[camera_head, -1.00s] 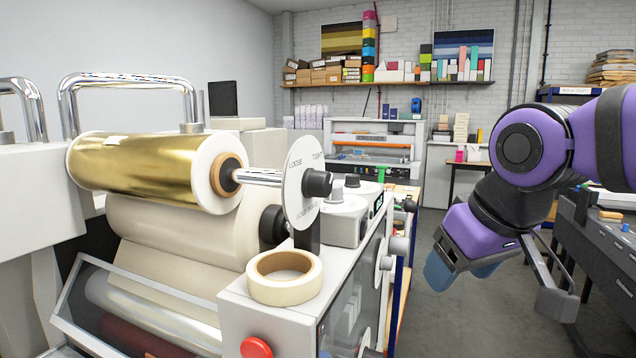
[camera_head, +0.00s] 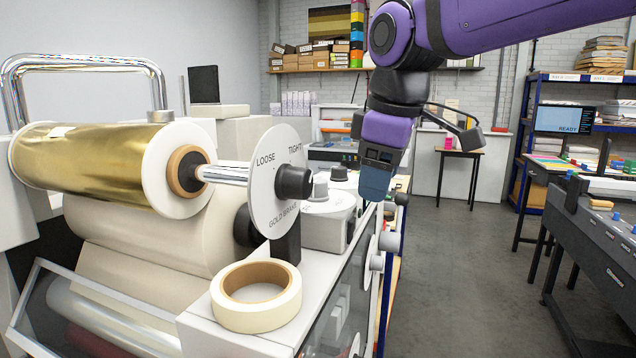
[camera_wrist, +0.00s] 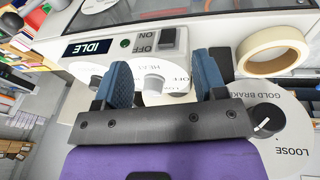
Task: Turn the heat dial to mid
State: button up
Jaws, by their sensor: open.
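The heat dial (camera_wrist: 153,82) shows in the wrist view as a pale knob on a white round plate marked HEAT, with OFF at one side. It lies between the two blue fingers in the picture; contact does not show, and its setting is unclear.
The gold brake disc (camera_head: 262,185) with its black knob stands in front of the dials. A tape roll (camera_head: 256,294) lies on the machine's near corner. An ON/OFF switch (camera_wrist: 168,40) and a display reading IDLE (camera_wrist: 87,47) are close by.

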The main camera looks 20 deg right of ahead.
aim_at(318, 180)
jog(key=w+a+r+n+g, duration=0.1)
jog(key=w+r+n, duration=0.1)
jog(key=w+n, duration=0.1)
jog(key=w+a+r+n+g, duration=0.1)
jog(key=w+r+n, duration=0.1)
jog(key=w+n, duration=0.2)
jog(key=w+a+r+n+g, duration=0.1)
jog(key=w+a+r+n, duration=0.1)
jog(key=w+n, duration=0.1)
jog(key=shift+w+r+n, duration=0.3)
jog(key=shift+w, duration=0.15)
jog(key=shift+n, duration=0.5)
jog(key=f, duration=1)
jog(key=shift+w+a+f, duration=0.15)
jog(key=shift+w+f, duration=0.05)
jog(key=c, duration=0.9)
